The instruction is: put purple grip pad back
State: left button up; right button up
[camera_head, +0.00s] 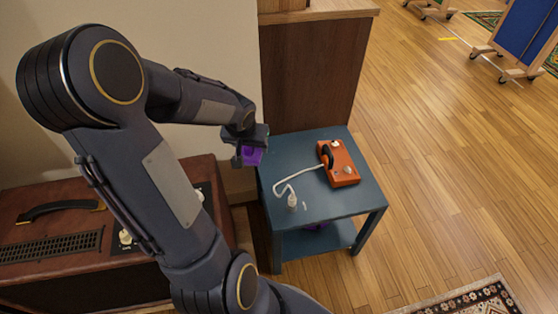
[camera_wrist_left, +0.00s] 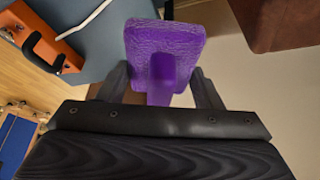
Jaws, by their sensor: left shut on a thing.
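The purple grip pad (camera_wrist_left: 165,42) is a flat square with a purple stem, large in the left wrist view. My left gripper (camera_wrist_left: 162,88) is shut on its stem. In the head view the purple grip pad (camera_head: 252,155) shows as a small purple patch, partly hidden by my left gripper (camera_head: 250,150). They are at the left back corner of the blue-grey table (camera_head: 325,205); I cannot tell the height above it. My right gripper is not in view.
A brown amp (camera_head: 60,235) stands left, a wooden cabinet (camera_head: 310,80) behind. Wooden floor is open to the right.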

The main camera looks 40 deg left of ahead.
pick_arm(q)
jog(key=w+f+b, duration=0.3)
jog(key=w+f, duration=0.1)
jog(key=w, duration=0.4)
jog(key=b, duration=0.2)
send_near(280, 150)
jog(key=shift+w+a+f, duration=0.7)
jog(key=shift+f, duration=0.2)
jog(key=f+b, duration=0.1)
jog(key=f, duration=0.3)
jog(key=shift+w+b, duration=0.4)
jog(key=shift+f, duration=0.2)
jog(key=o, duration=1)
jog(key=shift+r, duration=0.1)
